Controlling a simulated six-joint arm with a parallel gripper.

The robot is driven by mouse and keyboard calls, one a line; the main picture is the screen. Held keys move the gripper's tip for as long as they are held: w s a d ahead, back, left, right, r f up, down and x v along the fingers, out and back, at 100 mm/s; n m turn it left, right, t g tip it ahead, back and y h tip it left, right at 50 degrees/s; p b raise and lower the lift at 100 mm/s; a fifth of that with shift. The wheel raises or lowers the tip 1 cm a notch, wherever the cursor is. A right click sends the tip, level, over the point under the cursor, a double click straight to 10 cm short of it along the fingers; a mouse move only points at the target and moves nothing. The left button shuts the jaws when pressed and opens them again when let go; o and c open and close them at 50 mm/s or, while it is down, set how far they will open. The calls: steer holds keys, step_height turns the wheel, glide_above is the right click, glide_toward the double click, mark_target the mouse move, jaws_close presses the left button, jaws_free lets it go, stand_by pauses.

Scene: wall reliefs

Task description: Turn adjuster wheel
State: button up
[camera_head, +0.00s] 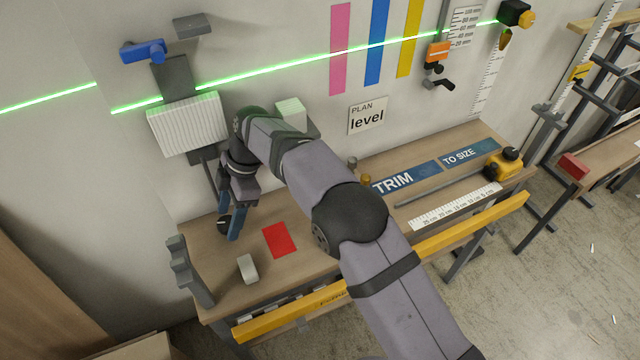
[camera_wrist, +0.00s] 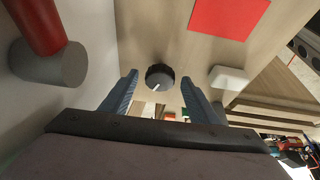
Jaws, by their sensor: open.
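A round black wheel (camera_wrist: 160,77) with a pale pointer line lies on the wooden bench top in the wrist view. I take it to be the adjuster wheel. In the head view a dark round edge (camera_head: 223,226) shows beside my fingers, largely hidden by them. My gripper (camera_head: 232,215) points down at the left part of the bench. In the wrist view my gripper (camera_wrist: 158,92) has its two blue fingers apart with nothing between them, and the wheel appears just beyond the gap between the tips. I cannot tell whether a finger touches the wheel.
A red sheet (camera_head: 279,240) and a pale block (camera_head: 248,268) are on the bench near my gripper. A grey bracket (camera_head: 188,272) stands at the bench's left end. A white ribbed panel (camera_head: 187,124) is on the wall behind. A red-and-grey cylinder (camera_wrist: 48,62) is left in the wrist view.

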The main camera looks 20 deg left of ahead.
steer(key=shift+m+b, duration=0.3)
